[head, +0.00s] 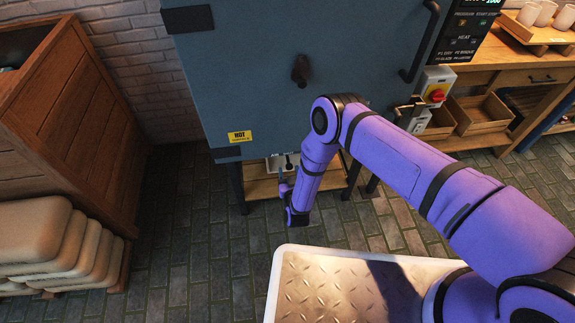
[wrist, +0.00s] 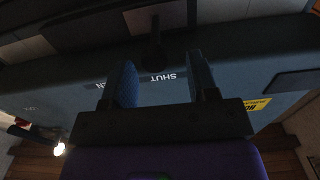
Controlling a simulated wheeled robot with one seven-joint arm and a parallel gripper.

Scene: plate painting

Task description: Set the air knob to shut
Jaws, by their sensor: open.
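The kiln (head: 260,70) is a large blue-grey box with a yellow HOT label. In the wrist view its lower front edge (wrist: 60,102) shows upside down, with the word SHUT and part of another word ending in N. A dark upright piece (wrist: 155,40), seemingly the air knob, stands just beyond the lettering. Its setting is not clear. My gripper (wrist: 165,82) is open, its two blue fingers apart with nothing seen between them. In the head view my gripper (head: 285,187) is low in front of the kiln's underside, where the knob is hard to make out.
A wooden cabinet (head: 65,110) and stacked pale sacks (head: 50,240) stand at the left. A workbench (head: 510,75) with wooden boxes is at the right. The brick floor at centre left is clear.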

